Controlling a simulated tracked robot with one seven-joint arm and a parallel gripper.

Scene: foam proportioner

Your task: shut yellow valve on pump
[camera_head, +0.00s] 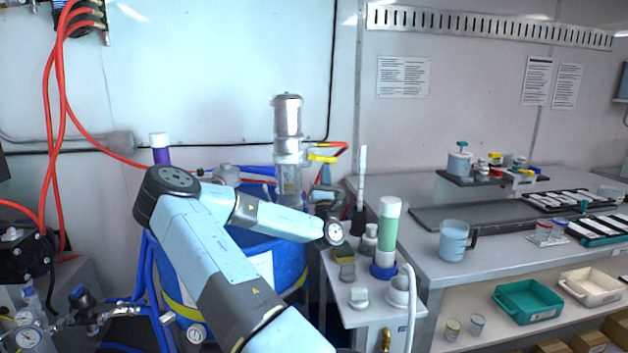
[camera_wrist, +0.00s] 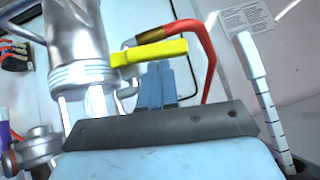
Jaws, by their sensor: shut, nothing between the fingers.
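The pump is an upright silver cylinder (camera_head: 288,115) standing over a blue drum (camera_head: 275,262) in the head view. Its yellow valve handle (camera_head: 322,158) sticks out to the right of the pump body, close to level. In the wrist view the yellow handle (camera_wrist: 150,52) extends right from the pump (camera_wrist: 80,40), below a red hose. My gripper (camera_wrist: 160,66) is shut and empty, its blue fingers together. The fingertips appear just beneath the handle; I cannot tell whether they touch it. In the head view my gripper is small and partly hidden by its own wrist.
The red hose (camera_wrist: 208,70) curves close to the right of the fingers. A small side table with a green-and-white tube (camera_head: 388,235) and a white-tipped stick (camera_head: 361,175) stands to the right. A long bench (camera_head: 470,270) with trays lies farther right.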

